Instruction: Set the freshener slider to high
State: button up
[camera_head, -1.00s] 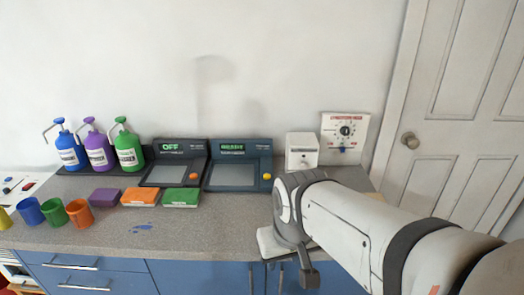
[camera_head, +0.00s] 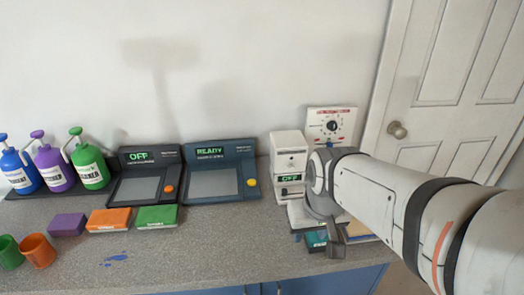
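A white box (camera_head: 289,158) stands on the counter against the wall, with a small dark knob on its upper face and a green OFF display below. A white panel (camera_head: 345,124) with a round black dial and a small blue part at its lower edge stands behind my arm. I cannot tell which of these is the freshener, and no slider setting is readable. My gripper (camera_head: 336,241) is at the end of my arm, in front of and below the white box and panel. Its fingers are mostly hidden or unclear, so its opening does not show.
Two dark consoles, one reading OFF (camera_head: 146,176) and one reading READY (camera_head: 220,170), stand left of the white box. Pump bottles (camera_head: 89,166), coloured blocks (camera_head: 108,220) and cups (camera_head: 38,251) are further left. A door (camera_head: 455,75) is at right.

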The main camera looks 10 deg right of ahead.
jog(key=w+p, duration=0.2)
jog(key=w, duration=1)
jog(key=t+p, duration=0.2)
send_near(285, 190)
jog(key=p+x, duration=0.1)
jog(key=x, duration=0.7)
jog(key=shift+w+f, duration=0.2)
jog(key=shift+f, duration=0.05)
jog(key=shift+c, duration=0.6)
grip_shut()
